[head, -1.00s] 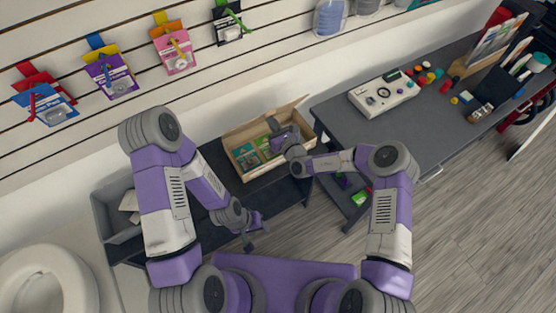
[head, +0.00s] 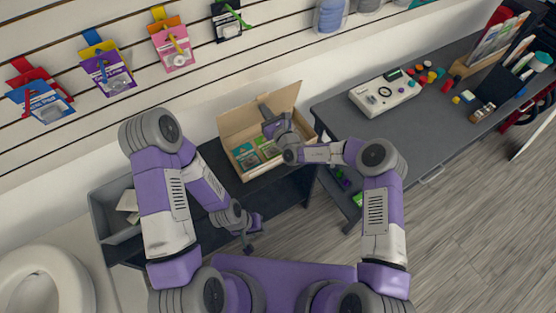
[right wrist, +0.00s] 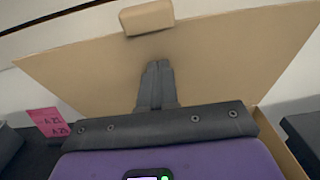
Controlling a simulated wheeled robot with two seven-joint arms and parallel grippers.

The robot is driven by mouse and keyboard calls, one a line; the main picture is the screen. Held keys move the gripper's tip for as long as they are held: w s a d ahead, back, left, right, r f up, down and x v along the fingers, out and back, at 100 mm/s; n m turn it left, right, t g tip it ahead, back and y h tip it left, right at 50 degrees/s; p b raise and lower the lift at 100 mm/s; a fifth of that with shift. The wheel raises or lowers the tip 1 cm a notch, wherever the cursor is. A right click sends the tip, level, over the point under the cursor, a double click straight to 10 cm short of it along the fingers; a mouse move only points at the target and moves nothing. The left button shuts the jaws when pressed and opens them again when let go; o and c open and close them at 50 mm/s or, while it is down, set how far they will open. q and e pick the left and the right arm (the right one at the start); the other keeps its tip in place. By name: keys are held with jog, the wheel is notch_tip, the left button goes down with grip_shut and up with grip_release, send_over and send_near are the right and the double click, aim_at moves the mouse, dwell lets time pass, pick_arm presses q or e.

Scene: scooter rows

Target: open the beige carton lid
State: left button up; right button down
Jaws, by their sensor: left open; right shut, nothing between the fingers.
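The beige carton (head: 242,168) stands on a dark bench below the slatted wall, with green and brown packets inside. Its lid (head: 245,117) is hinged at the back and stands raised, fairly upright. In the right wrist view the lid (right wrist: 90,70) fills the upper part, with a beige tab (right wrist: 147,17) at its top edge. My right gripper (head: 264,106) is shut and empty, in front of the lid's inner face; it also shows in the right wrist view (right wrist: 157,70). I cannot tell if it touches the lid. My left gripper (head: 249,246) is open and empty, low in front of the bench.
A grey bin (head: 112,212) stands at the bench's left end. A dark table (head: 400,130) on the right holds a white control box (head: 384,94) and small coloured parts. A pink label (right wrist: 48,121) shows at left in the right wrist view. Packets hang on the wall above.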

jog(key=shift+w+a, duration=0.1)
dwell(0.3)
jog(key=shift+b+x, duration=1.1)
jog(key=shift+x, duration=0.85)
jog(key=p+v, duration=1.1)
jog(key=v, duration=0.3)
jog(key=shift+p, duration=0.3)
